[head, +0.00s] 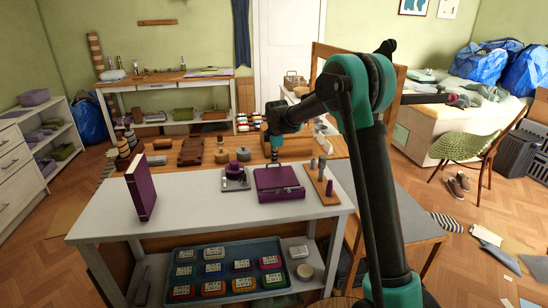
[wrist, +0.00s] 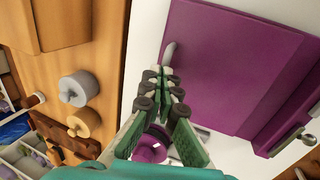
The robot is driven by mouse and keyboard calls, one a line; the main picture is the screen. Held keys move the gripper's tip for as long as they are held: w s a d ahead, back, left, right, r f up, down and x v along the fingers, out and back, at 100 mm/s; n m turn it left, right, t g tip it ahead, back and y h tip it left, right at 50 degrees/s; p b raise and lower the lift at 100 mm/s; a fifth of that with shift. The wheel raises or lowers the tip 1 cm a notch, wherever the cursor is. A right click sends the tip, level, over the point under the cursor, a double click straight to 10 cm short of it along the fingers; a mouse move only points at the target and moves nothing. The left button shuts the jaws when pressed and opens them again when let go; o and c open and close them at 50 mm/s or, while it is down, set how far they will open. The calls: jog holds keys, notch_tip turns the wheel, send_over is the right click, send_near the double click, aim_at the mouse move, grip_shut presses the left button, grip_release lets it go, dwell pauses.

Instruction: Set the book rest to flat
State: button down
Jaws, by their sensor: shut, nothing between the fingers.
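The purple book rest (head: 279,180) lies on the white table, with a ledge along its front edge. Its broad purple panel (wrist: 240,60) fills the upper right of the wrist view, and how far it tilts is hard to tell. A small pale lever or tab (wrist: 168,54) sticks out at the panel's edge. My gripper (wrist: 165,78) is shut and empty, its fingertips near the panel's edge and the tab; contact is unclear. In the head view my gripper (head: 275,156) is just behind the book rest.
A purple book (head: 141,188) stands upright at the table's left. A grey device (head: 235,179) with a round purple part is left of the book rest, and a wooden board with pegs (head: 321,184) is right. Wooden items and grey pots crowd the wooden bench (head: 170,170) behind.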

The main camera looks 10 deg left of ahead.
aim_at(275, 172)
jog(key=shift+r, duration=0.1)
dwell(0.5)
jog(key=shift+r, duration=0.9)
jog(key=w+a+v, duration=0.1)
jog(key=v, duration=1.2)
jog(key=s+d+f+m, duration=0.3)
jog(key=s+d+m, duration=0.2)
jog(key=s+d, duration=0.3)
jog(key=s+d+f+m, duration=0.3)
jog(key=s+d+m, duration=0.25)
jog(key=d, duration=0.55)
jog(key=s+d+f+m, duration=0.3)
jog(key=s+d+f, duration=0.1)
jog(key=s, duration=0.4)
jog(key=s+d+f+m, duration=0.4)
jog(key=s+f, duration=0.1)
jog(key=s, duration=0.3)
jog(key=s+d+f+m+t+h, duration=0.1)
jog(key=s+d+f+m, duration=0.2)
jog(key=s, duration=0.6)
jog(key=shift+d+f+m, duration=0.35)
jog(key=shift+d+f, duration=0.05)
jog(key=shift+f, duration=0.45)
